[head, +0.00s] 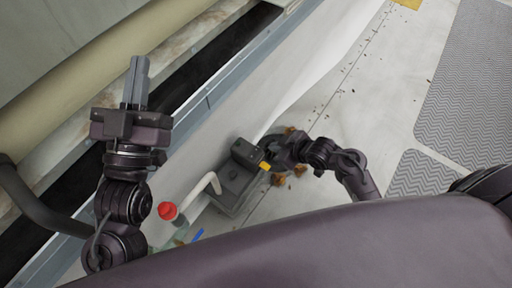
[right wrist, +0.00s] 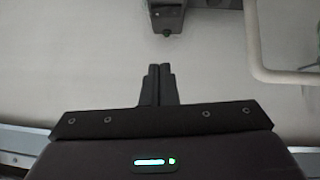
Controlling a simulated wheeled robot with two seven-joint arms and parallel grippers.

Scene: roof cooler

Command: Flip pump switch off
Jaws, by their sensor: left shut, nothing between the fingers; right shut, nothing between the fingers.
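A grey pump box (head: 228,198) sits low beside the white wall in the head view, with a pale bent pipe (head: 207,184) at its left. In the right wrist view a dark unit (right wrist: 166,12) with a small dark knob-like part (right wrist: 167,31) shows at the top edge; I cannot tell whether this is the switch. My right gripper (right wrist: 160,70) is shut and empty, its tips below and apart from that unit in the picture. In the head view its fingers cannot be made out near the box. My left gripper (head: 138,64) is shut and empty, away from the box.
A red-capped valve (head: 168,211) and a blue handle (head: 197,236) lie left of the box. A pale pipe (right wrist: 262,50) runs at the right in the wrist view.

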